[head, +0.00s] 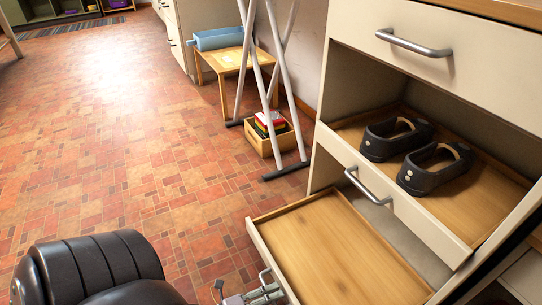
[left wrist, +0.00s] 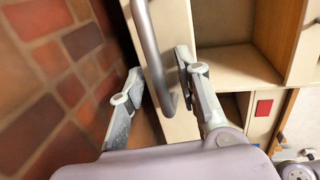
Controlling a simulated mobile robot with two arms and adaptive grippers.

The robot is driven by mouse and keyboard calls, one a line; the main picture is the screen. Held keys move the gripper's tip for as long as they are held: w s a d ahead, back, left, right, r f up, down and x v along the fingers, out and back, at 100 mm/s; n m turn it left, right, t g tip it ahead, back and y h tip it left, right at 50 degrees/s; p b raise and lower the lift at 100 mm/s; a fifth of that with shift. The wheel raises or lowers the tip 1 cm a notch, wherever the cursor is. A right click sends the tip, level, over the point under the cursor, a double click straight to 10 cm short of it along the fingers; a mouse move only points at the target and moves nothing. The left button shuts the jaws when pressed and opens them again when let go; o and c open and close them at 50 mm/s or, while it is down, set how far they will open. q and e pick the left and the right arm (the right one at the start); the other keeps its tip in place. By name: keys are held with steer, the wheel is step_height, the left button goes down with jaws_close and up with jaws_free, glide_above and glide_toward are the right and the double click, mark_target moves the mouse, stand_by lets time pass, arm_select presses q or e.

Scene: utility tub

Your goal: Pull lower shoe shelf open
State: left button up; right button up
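The lower shoe shelf (head: 335,250) is a wooden tray with a pale front in the head view. It stands pulled out from the cabinet and is empty. My left gripper (head: 243,282) is at its front, low in the head view and partly cut off by the frame edge. In the left wrist view, the fingers of my left gripper (left wrist: 158,68) are apart, with a grey bar handle (left wrist: 147,40) between them. I cannot tell whether either finger touches the handle. My right gripper is in neither view.
Above, the upper shoe shelf (head: 421,215) is also tilted or pulled out and holds two dark shoes (head: 395,138). A closed drawer with a handle (head: 413,44) is on top. A white-legged rack (head: 272,80) and small wooden table (head: 232,62) stand behind. Tiled floor (head: 120,150) is clear at left.

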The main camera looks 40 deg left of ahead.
arm_select(q)
steer(key=v, duration=1.1)
steer(key=shift+s+a+r, duration=0.1)
steer(key=shift+s+a, duration=0.1)
steer(key=shift+s, duration=0.15)
